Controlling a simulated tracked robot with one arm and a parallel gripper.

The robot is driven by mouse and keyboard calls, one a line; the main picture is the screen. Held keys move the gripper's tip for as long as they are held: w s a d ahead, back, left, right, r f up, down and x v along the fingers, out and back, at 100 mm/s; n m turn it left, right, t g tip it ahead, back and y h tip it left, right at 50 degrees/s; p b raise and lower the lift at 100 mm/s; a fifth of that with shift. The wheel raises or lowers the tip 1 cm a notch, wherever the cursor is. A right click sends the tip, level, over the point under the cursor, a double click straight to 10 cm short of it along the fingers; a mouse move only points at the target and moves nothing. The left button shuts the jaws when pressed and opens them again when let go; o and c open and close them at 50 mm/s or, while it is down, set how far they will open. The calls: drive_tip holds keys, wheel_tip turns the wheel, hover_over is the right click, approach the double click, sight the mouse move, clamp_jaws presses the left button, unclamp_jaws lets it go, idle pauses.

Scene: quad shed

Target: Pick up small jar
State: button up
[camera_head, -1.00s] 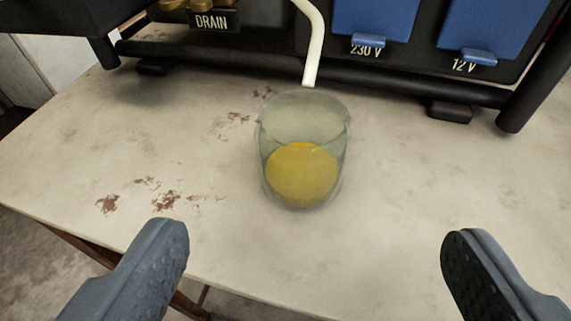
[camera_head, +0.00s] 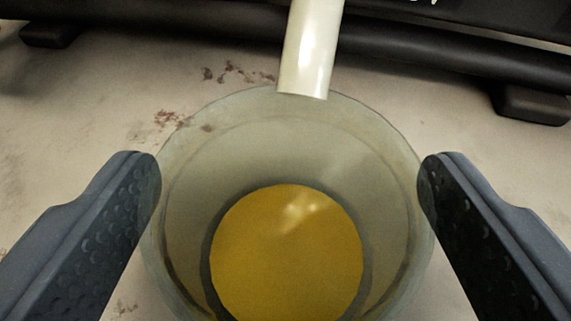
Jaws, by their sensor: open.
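The small jar (camera_head: 385,150) is clear glass with yellow liquid (camera_head: 287,255) in its bottom. It stands on the pale worn tabletop and fills the middle of the view, seen from above into its open mouth. My gripper (camera_head: 289,185) is open, with one dark textured finger on each side of the jar. The fingertips are close to the glass at left and right; I cannot tell whether they touch it. The jar's near edge is cut off by the bottom of the frame.
A white spout (camera_head: 310,50) comes down from above and ends at the jar's far rim. Behind the jar runs a black frame bar (camera_head: 440,50) with a dark foot (camera_head: 530,103) at right. The pale tabletop (camera_head: 60,110) is bare to the left, with rusty stains.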

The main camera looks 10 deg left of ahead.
drive_tip(key=shift+w+a+f, duration=0.15)
drive_tip(key=shift+w, duration=0.1)
drive_tip(key=shift+c, duration=0.3)
drive_tip(key=c, duration=1.2)
drive_tip(key=shift+o, duration=0.4)
